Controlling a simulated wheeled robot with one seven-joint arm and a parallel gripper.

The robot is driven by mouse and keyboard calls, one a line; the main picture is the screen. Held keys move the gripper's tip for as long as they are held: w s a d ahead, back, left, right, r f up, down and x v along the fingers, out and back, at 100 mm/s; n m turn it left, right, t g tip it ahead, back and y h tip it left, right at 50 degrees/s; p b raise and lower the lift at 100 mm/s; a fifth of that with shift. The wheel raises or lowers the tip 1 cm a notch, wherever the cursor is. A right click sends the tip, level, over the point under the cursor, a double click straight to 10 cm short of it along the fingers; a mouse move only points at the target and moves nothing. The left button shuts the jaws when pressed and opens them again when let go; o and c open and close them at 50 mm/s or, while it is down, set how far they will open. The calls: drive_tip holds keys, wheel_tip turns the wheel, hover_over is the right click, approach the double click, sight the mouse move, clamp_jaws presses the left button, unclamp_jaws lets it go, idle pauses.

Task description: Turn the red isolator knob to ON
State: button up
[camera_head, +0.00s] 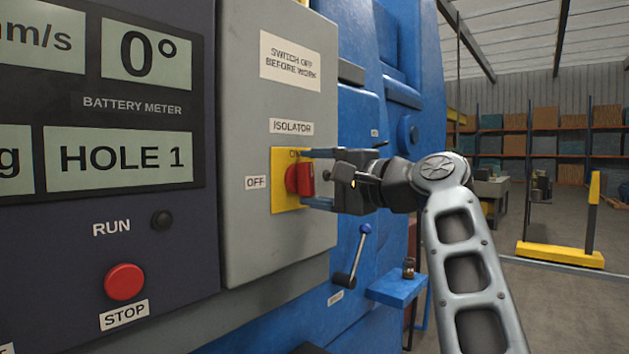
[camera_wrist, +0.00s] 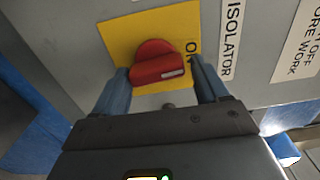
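The red isolator knob (camera_head: 300,179) sits on a yellow plate (camera_head: 279,205) on the grey cabinet, under the ISOLATOR label (camera_head: 291,127). The OFF label (camera_head: 256,182) is left of the plate; ON is printed at its top, partly hidden. My gripper (camera_head: 318,178) faces the plate from the right. In the wrist view the knob (camera_wrist: 158,66) shows between the two blue fingers of my gripper (camera_wrist: 161,82), its grip bar lying across from finger to finger with a pale mark at its right end. The fingers are apart; I cannot tell whether they touch the knob.
A dark panel with displays and a red STOP button (camera_head: 124,282) is at the left. Below my gripper are a blue-knobbed lever (camera_head: 356,256) and a small blue shelf (camera_head: 397,287). Yellow barrier (camera_head: 560,254) and racks stand at the right.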

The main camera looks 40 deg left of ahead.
drive_tip(key=shift+o, duration=1.3)
drive_tip(key=shift+s+f, duration=0.1)
drive_tip(key=shift+d+f, duration=0.15)
drive_tip(key=shift+d, duration=0.25)
drive_tip(key=d+b, duration=0.2)
drive_tip(key=d, duration=0.5)
drive_tip(key=shift+s, duration=0.3)
